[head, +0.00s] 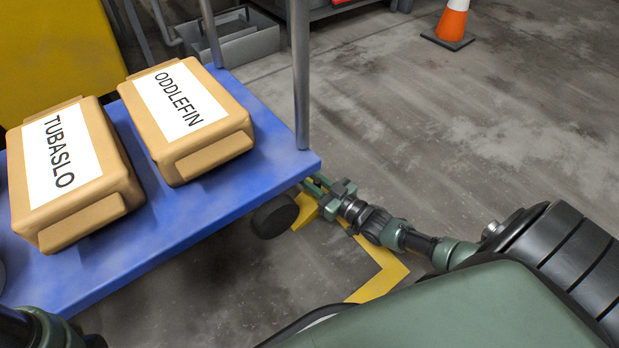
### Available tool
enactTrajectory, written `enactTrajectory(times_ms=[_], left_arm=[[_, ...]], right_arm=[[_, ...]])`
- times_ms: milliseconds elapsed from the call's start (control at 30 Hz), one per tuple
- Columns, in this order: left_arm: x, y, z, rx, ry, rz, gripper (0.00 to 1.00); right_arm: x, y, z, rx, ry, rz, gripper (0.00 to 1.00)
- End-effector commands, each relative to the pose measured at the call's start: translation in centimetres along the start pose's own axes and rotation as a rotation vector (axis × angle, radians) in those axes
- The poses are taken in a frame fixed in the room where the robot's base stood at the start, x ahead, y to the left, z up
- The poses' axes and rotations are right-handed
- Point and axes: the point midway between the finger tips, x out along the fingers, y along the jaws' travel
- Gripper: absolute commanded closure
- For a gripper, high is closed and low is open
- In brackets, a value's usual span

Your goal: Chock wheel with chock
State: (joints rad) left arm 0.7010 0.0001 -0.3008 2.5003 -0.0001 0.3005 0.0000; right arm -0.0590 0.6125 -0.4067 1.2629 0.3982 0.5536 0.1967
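A dark caster wheel (275,216) stands on the floor under the front right corner of the blue cart (225,205). A yellow piece (305,211) shows right beside the wheel, partly behind my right gripper. It could be the chock or part of the yellow floor marking; I cannot tell which, nor whether it touches the wheel. My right gripper (316,191) is low by the cart corner, just right of the wheel, its fingers pointing left. Its fingertips are partly hidden, so its grip is unclear. Only part of my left arm shows at the lower left; its gripper is out of view.
Two tan packages, labelled TUBASLO (62,165) and ODDLEFIN (182,103), lie on the cart. A metal post (300,75) rises from its corner. A yellow floor line (385,272) bends right of the wheel. An orange cone (452,22) stands far back. The right floor is clear.

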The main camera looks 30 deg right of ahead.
Motion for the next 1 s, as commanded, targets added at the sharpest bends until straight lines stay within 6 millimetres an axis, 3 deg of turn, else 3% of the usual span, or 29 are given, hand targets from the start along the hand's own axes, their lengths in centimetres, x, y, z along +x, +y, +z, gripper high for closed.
enactTrajectory(times_ms=[67, 1000], left_arm=[[0.00, 0.00, 0.01, 0.000, 0.000, 0.000, 1.00], [-0.02, -0.03, 0.04, 0.001, -0.001, 0.000, 1.00]], right_arm=[[-0.02, -0.01, 0.02, 0.000, 0.000, 0.000, 1.00], [-0.06, -0.03, 0.08, 0.000, -0.001, 0.000, 1.00]])
